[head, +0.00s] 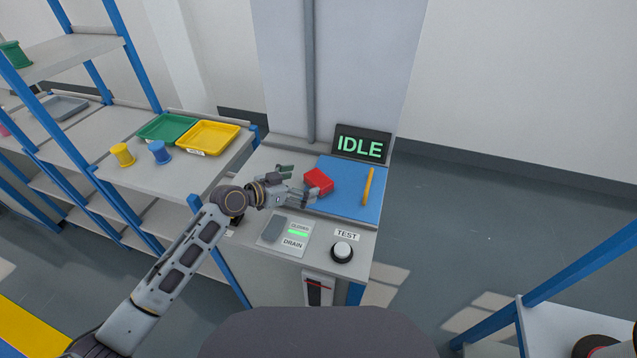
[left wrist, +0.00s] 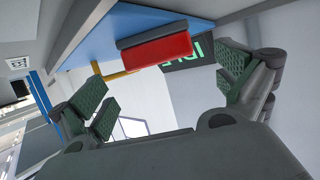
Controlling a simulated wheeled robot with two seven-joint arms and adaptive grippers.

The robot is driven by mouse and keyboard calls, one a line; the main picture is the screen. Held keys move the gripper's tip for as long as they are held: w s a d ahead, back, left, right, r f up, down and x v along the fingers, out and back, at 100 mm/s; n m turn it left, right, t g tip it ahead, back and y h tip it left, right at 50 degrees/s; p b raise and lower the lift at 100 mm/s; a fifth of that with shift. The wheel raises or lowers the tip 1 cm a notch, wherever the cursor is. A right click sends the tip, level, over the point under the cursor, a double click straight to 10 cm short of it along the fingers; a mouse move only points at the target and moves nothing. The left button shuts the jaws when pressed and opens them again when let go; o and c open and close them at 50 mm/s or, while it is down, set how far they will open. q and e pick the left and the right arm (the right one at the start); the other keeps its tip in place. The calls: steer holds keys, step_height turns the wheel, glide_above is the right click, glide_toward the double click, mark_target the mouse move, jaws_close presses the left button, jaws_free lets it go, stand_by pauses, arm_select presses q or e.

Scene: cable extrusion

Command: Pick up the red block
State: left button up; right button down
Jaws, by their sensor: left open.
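The red block (head: 318,181) lies on the left part of the blue mat (head: 340,203) on the machine's top in the head view. My left gripper (head: 302,190) comes in from the left and is open, with its fingers close to the block's left side. In the left wrist view the red block (left wrist: 158,50) shows ahead, beyond the gap between the green-padded fingers of the left gripper (left wrist: 165,100). I cannot tell whether a finger touches it. My right gripper is not clearly in view.
An orange stick (head: 368,187) lies on the mat right of the block. An IDLE display (head: 361,146) stands behind. A TEST button (head: 342,250) and a DRAIN panel (head: 285,236) are in front. Shelves with yellow (head: 208,138) and green (head: 167,129) trays stand left.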

mark_target(315, 180)
arm_select(q)
steer(key=shift+w+d, duration=0.1)
steer(key=shift+d, duration=0.05)
steer(key=shift+w+d+f, duration=0.25)
steer(key=shift+w+d, duration=0.1)
steer(key=shift+d, duration=0.05)
steer(key=shift+x, duration=2)
steer(key=c, duration=1)
steer(key=shift+c, duration=0.4)
